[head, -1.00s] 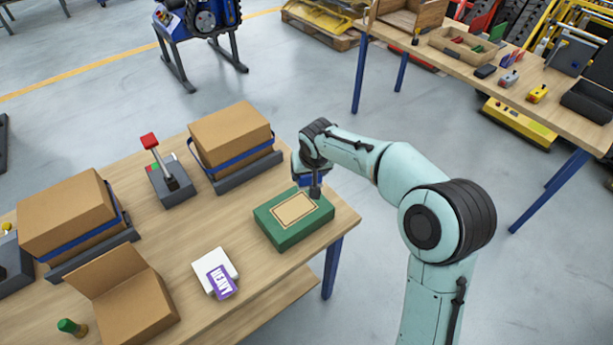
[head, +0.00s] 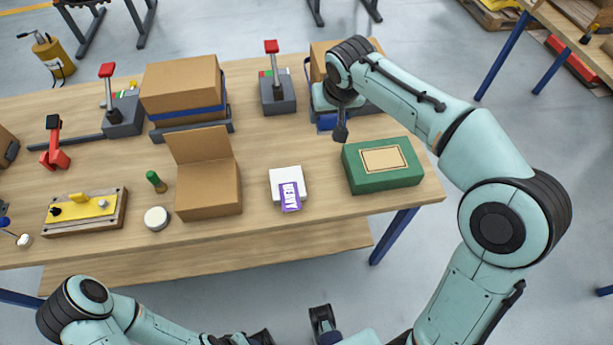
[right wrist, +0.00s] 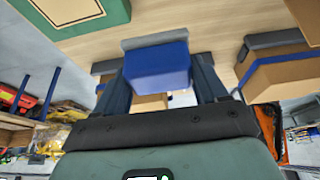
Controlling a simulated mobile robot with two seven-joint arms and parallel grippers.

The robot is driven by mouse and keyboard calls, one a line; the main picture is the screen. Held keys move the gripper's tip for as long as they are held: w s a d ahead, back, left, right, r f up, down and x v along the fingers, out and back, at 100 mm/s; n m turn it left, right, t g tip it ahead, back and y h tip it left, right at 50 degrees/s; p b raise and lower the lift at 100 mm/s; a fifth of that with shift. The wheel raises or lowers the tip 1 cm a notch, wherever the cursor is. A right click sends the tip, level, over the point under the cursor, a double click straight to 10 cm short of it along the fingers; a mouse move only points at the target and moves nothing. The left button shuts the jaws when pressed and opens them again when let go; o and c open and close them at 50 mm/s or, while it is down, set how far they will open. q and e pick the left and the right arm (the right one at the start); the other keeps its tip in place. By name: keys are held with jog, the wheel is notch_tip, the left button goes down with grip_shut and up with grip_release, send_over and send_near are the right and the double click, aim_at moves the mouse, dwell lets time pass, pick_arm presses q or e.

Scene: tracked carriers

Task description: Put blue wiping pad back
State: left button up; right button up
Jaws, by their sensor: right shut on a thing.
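The blue wiping pad (right wrist: 158,68), a blue block with a grey plate along one side, sits between the two dark fingers of my right gripper (right wrist: 162,82) in the right wrist view. The gripper is shut on it. In the head view my right gripper (head: 338,126) is in front of the back-right carton, left of and behind the green box (head: 383,172). A bit of the blue pad (head: 327,121) shows beside the fingers. My left arm is low at the bottom left; its gripper (head: 258,338) is partly cut off by the frame edge, and its jaws are unclear.
A white pad with a purple label (head: 290,195) lies left of the green box. An open carton (head: 210,190), strapped carton (head: 182,85) and red-handled lever unit (head: 277,92) stand further left. Bare wood (head: 310,160) lies between the lever unit and green box.

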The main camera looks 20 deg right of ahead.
jog(key=shift+a+f, duration=0.25)
jog(key=shift+f, duration=0.05)
jog(key=shift+f+b, duration=1.65)
jog(key=shift+f, duration=7.95)
jog(key=shift+f, duration=0.2)
jog(key=o, duration=0.9)
jog(key=shift+c, duration=0.2)
